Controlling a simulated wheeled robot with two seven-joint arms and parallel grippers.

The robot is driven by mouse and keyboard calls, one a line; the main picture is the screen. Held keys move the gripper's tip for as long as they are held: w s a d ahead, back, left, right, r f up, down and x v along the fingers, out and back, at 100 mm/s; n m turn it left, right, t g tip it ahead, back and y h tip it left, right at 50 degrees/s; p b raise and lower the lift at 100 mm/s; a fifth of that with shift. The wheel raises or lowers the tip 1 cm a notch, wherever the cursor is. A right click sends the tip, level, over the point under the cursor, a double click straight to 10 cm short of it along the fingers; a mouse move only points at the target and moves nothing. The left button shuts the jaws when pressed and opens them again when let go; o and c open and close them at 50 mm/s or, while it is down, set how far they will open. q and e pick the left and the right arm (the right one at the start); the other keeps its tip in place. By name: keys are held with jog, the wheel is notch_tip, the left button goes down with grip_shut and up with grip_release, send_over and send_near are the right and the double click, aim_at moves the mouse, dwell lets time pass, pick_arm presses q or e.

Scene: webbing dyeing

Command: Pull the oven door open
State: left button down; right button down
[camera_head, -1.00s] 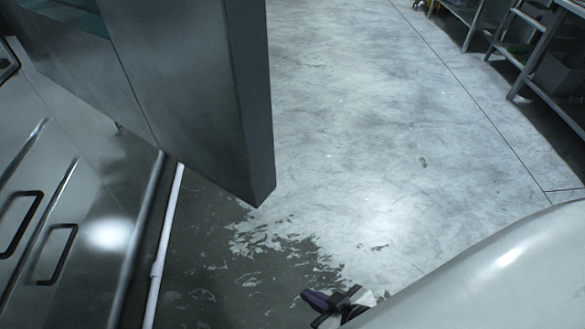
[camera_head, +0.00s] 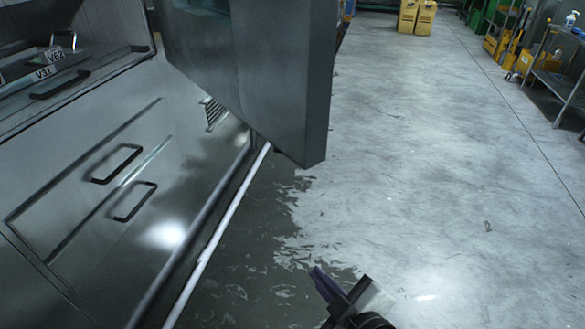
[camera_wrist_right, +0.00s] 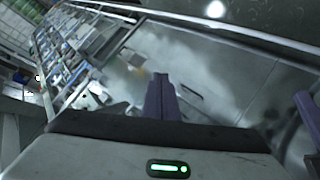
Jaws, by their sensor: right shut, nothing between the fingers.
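The oven door shows in the head view as a thick grey panel (camera_head: 283,80) standing out from the machine on the left, its lower corner above the floor. I cannot tell its hinge or handle, as its top is cut off by the frame. My right gripper (camera_head: 320,275), with purple fingers, is at the bottom of the head view, below the panel in the picture and apart from it. It is shut and empty. The right wrist view shows a purple finger (camera_wrist_right: 163,98) in front of the wrist housing. My left gripper is not in view.
A steel machine front with black handles (camera_head: 118,163) and a white pipe (camera_head: 217,238) runs along the left. Yellow containers (camera_head: 415,17) stand at the far end, and a metal shelf (camera_head: 558,85) at the right. The concrete floor (camera_head: 420,150) between is clear.

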aim_at(289, 153)
jog(key=w+a+r+n+t+y+b, duration=0.1)
jog(key=a+r+n+t+b, duration=0.15)
jog(key=r+n, duration=0.55)
jog(key=w+a+r+n+t+y+b, duration=0.1)
jog(key=a+r+n+t+b, duration=0.15)
jog(key=r, duration=1.05)
jog(key=shift+n, duration=0.25)
jog(key=shift+w+a+f+p, duration=0.1)
jog(key=shift+w+p, duration=0.3)
jog(key=shift+w, duration=2.35)
jog(key=shift+w+a+p, duration=0.1)
jog(key=shift+w+p, duration=0.3)
jog(key=shift+w, duration=2.35)
